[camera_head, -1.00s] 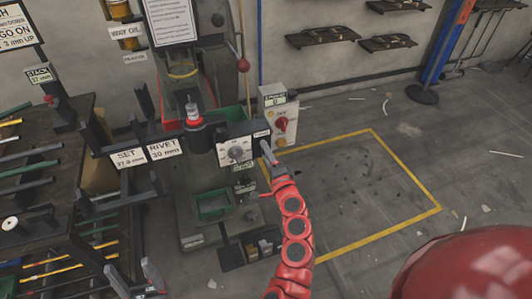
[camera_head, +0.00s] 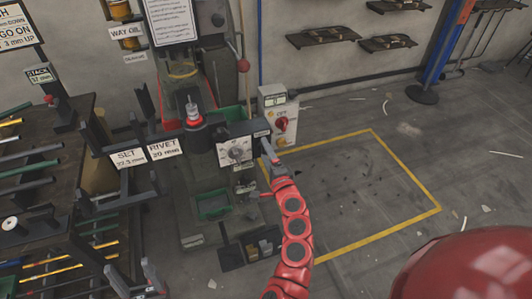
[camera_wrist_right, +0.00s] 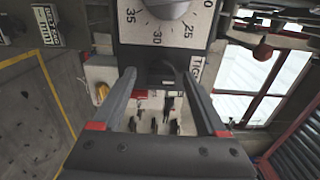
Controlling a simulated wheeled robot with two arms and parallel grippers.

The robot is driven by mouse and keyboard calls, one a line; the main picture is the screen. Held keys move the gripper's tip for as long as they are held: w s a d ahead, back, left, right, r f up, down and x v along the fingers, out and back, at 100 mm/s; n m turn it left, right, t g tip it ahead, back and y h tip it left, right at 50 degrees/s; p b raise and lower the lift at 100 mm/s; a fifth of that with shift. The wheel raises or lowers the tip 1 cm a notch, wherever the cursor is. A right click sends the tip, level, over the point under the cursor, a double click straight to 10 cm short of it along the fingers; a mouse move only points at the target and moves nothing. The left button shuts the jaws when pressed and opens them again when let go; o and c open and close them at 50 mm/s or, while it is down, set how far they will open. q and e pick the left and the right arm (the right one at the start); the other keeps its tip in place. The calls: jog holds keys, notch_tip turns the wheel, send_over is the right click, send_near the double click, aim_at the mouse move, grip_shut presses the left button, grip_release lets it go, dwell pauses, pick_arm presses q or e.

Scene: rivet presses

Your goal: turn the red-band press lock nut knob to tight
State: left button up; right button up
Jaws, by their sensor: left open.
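The red-band press (camera_head: 195,122) stands in the middle of the head view. Its dial box carries a round dial (camera_head: 236,152), which also shows at the top of the right wrist view (camera_wrist_right: 168,6). A dark lock nut knob (camera_wrist_right: 162,74) sits under the dial, beside a partly covered label starting "TIG". My right gripper (camera_wrist_right: 160,78) is open, with its fingers on either side of the knob and visible gaps. In the head view my right gripper (camera_head: 268,156) is at the box's right side; the knob is not clear there. My left gripper (camera_head: 134,276) is open and empty at lower left.
A control box with a red switch (camera_head: 282,124) stands just right of the press. A rack of rods (camera_head: 40,170) fills the left. A green bin (camera_head: 213,204) sits below the dial.

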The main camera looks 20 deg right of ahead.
jog(key=s, duration=1.7)
jog(key=shift+s+d, duration=0.2)
jog(key=shift+d, duration=0.1)
